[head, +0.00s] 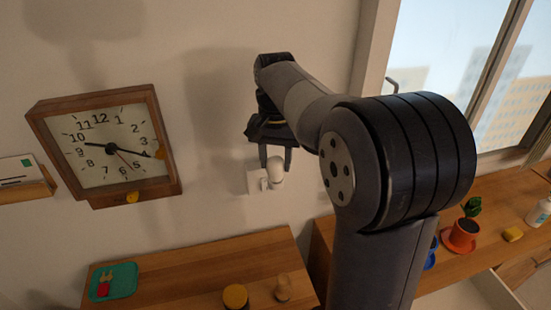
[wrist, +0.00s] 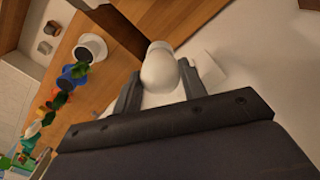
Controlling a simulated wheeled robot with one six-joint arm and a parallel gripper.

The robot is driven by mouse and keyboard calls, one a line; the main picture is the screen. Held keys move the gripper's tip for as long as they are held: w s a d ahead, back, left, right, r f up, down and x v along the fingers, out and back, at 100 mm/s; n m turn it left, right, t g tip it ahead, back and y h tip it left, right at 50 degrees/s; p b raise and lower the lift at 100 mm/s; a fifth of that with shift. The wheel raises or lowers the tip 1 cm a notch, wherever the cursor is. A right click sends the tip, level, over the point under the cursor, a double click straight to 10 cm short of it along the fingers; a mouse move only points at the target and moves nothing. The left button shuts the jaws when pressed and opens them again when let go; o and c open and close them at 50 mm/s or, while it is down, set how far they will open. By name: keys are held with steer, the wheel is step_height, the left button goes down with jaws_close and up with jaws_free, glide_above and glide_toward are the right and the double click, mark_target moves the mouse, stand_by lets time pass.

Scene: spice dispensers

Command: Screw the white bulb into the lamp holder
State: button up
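The white bulb (head: 276,165) is in front of the wall, with its rounded end up toward my gripper and its narrower end down by the white lamp holder (head: 253,182). My gripper (head: 275,168) reaches down from above, with one finger on each side of the bulb. In the wrist view the bulb (wrist: 160,74) fills the space between the two fingers of my gripper (wrist: 160,72), and both seem to touch it. A white plate (wrist: 209,70) shows just right of the fingers. The bulb's lower end and thread are hidden, so I cannot tell how it sits in the holder.
A wooden clock (head: 115,150) hangs on the wall to the left. A potted plant (head: 465,232) stands at right by the window.

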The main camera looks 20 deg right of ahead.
steer(key=c, duration=0.5)
steer(key=m, duration=0.7)
steer(key=o, duration=1.1)
steer(key=shift+o, duration=0.2)
step_height(320, 180, up, 11)
steer(key=shift+b, duration=0.35)
steer(key=shift+f, duration=0.15)
step_height(320, 180, down, 11)
steer(key=shift+r+p, duration=0.1)
steer(key=shift+p, duration=0.3)
steer(key=shift+n, duration=1.4)
